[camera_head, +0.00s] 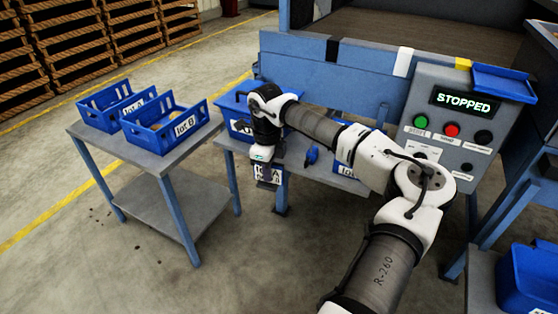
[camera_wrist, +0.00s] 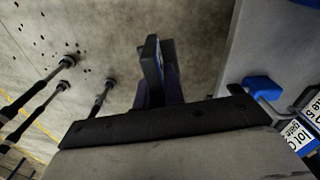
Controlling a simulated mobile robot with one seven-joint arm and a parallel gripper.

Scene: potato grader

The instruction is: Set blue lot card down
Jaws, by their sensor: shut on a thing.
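My gripper (camera_head: 268,166) points down in front of the bench's near edge in the head view. It is shut on the blue lot card (camera_head: 269,174), whose dark lettering on white is only partly legible. In the wrist view the card (camera_wrist: 152,60) shows nearly edge-on, with a blue strip, between the dark fingers of my gripper (camera_wrist: 162,85). Concrete floor lies beyond the card in that view, so it hangs clear of the bench. Much of the card's face is hidden there.
Two labelled blue crates (camera_head: 186,126) (camera_head: 100,108) stand on a grey side table (camera_head: 142,152) at left. The bench (camera_head: 300,172) holds more blue crates, partly hidden by my arm, and a small blue object (camera_head: 312,155). The control panel (camera_head: 462,105) reads STOPPED.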

